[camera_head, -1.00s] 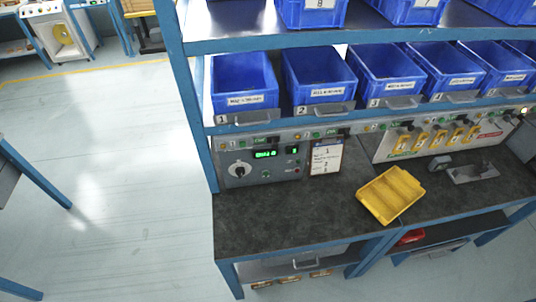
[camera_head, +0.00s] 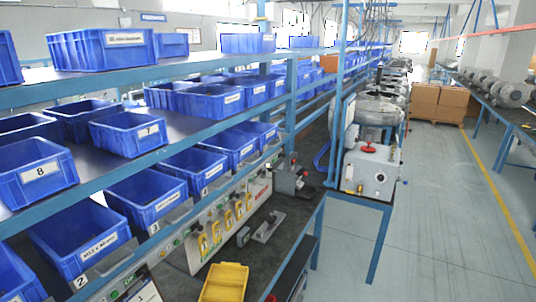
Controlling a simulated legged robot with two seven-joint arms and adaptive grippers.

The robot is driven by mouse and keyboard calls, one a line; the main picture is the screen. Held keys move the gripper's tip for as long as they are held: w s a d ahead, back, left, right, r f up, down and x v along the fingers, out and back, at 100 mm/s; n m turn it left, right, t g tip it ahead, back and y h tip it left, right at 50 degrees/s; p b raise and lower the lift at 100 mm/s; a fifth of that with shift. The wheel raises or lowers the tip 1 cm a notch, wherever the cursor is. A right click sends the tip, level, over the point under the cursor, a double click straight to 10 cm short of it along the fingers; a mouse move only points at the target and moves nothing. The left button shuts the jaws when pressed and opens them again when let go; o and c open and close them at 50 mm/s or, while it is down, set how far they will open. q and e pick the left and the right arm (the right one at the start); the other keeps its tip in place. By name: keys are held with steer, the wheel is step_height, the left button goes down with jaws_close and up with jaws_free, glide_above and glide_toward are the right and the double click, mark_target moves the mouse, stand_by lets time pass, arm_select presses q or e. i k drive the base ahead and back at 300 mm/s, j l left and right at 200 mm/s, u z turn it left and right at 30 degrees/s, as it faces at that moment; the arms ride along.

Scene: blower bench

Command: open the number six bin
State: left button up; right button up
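Blue bins stand in a row on the lower shelf in the camera_head view. The bin marked 2 (camera_head: 80,238) is at the near left, and the bin marked 3 (camera_head: 145,196) is beyond it. More bins follow, the farthest in the row being a small blue bin (camera_head: 258,132). The number plates of these farther bins are too small to read, so I cannot tell which one is number six. On the shelf above, bins marked 8 (camera_head: 38,174) and 7 (camera_head: 130,135) show. Neither of my grippers is in view.
A yellow tray (camera_head: 225,284) lies on the dark bench top. A grey device (camera_head: 290,178) stands at the bench's far end. Beyond it is a grey machine (camera_head: 370,165) on a blue-legged table. The floor aisle (camera_head: 450,220) on the right is open.

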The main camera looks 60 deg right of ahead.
mark_target(266, 134)
steer(key=l+z, duration=0.3)
steer(key=z, duration=0.15)
steer(key=l+z, duration=0.25)
steer(key=z, duration=0.2)
steer(key=i+l+z, duration=0.15)
steer(key=l, duration=0.3)
steer(key=i+l+z, duration=0.1)
steer(key=l, duration=0.35)
steer(key=i+l+z, duration=0.15)
steer(key=l, duration=0.25)
steer(key=i+l+z, duration=0.15)
steer(key=i+l, duration=0.2)
steer(key=i+l+z, duration=0.15)
steer(key=l, duration=0.3)
steer(key=i, duration=0.05)
